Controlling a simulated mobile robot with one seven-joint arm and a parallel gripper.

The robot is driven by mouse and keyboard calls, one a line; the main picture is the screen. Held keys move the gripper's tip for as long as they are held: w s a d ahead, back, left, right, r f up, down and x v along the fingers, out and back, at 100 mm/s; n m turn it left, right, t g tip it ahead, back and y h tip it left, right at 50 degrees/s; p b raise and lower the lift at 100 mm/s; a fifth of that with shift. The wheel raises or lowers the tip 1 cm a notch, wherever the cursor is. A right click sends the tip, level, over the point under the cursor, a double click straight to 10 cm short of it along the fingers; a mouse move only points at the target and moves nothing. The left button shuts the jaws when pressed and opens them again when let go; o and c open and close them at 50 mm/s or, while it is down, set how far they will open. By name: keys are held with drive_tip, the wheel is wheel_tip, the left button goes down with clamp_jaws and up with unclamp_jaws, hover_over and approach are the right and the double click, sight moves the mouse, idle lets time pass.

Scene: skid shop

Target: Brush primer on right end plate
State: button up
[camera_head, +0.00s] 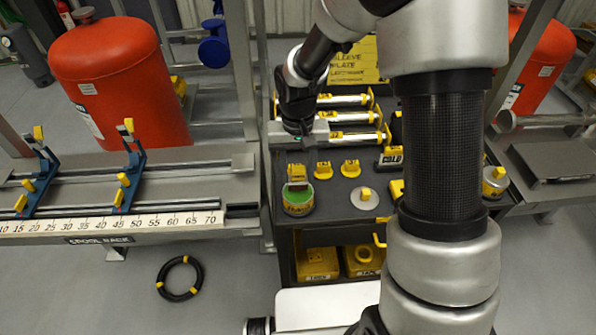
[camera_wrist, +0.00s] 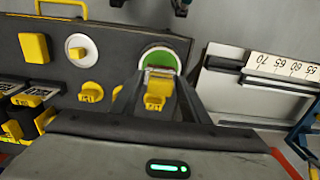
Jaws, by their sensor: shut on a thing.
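My gripper (camera_head: 298,160) is over the dark cart at the picture's middle. In the wrist view my gripper (camera_wrist: 158,80) is shut on a yellow tagged brush handle (camera_wrist: 157,92), which also shows in the head view (camera_head: 297,171). A dark brush head shows below it, at a round tin with a green inside (camera_head: 298,196). The tin also shows in the wrist view (camera_wrist: 163,58). I cannot tell whether the bristles touch the green. I cannot make out a right end plate in either view.
A grey disc with a yellow knob (camera_head: 365,198) and small yellow pieces (camera_head: 350,168) lie on the cart top (camera_head: 330,208). Metal rods (camera_head: 345,118) lie behind. The spool rack with its ruler (camera_head: 110,224) is left; a red tank (camera_head: 120,80) stands behind it. A black ring (camera_head: 180,279) lies on the floor.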

sight(298, 168)
drive_tip(key=shift+r+p, duration=1.4)
drive_tip(key=shift+r, duration=0.95)
